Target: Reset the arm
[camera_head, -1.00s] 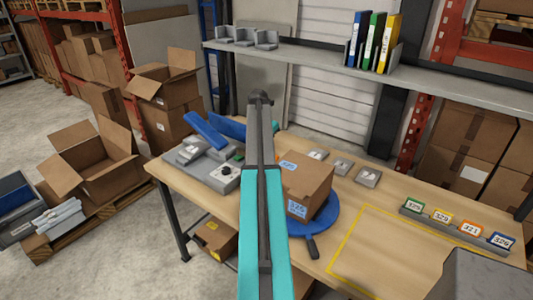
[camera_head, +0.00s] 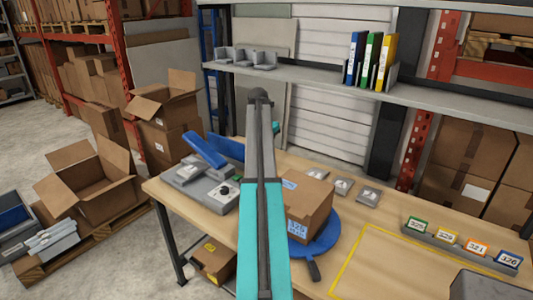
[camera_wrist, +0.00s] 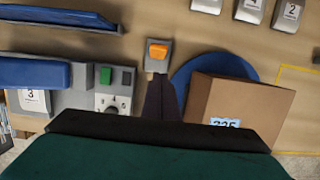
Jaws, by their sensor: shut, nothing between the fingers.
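My arm crosses the middle of the head view, and the gripper end is hidden there behind its links. In the wrist view my gripper (camera_wrist: 162,84) shows as dark fingers, shut and empty. It points toward a small grey block with an orange top (camera_wrist: 157,50); I cannot tell whether they touch. A cardboard box (camera_head: 308,212) with a blue-and-white label sits on a blue round turntable (camera_head: 325,241), right of my arm; the box also shows in the wrist view (camera_wrist: 235,105). A grey device with blue levers (camera_head: 208,188) stands left of my arm.
The wooden bench (camera_head: 400,262) has a yellow-outlined area at right and a rack of numbered cards (camera_head: 460,242). Several small grey blocks (camera_head: 368,197) line its back. A shelf (camera_head: 310,77) holds binders (camera_head: 371,62). Open cartons (camera_head: 90,180) stand on the floor at left.

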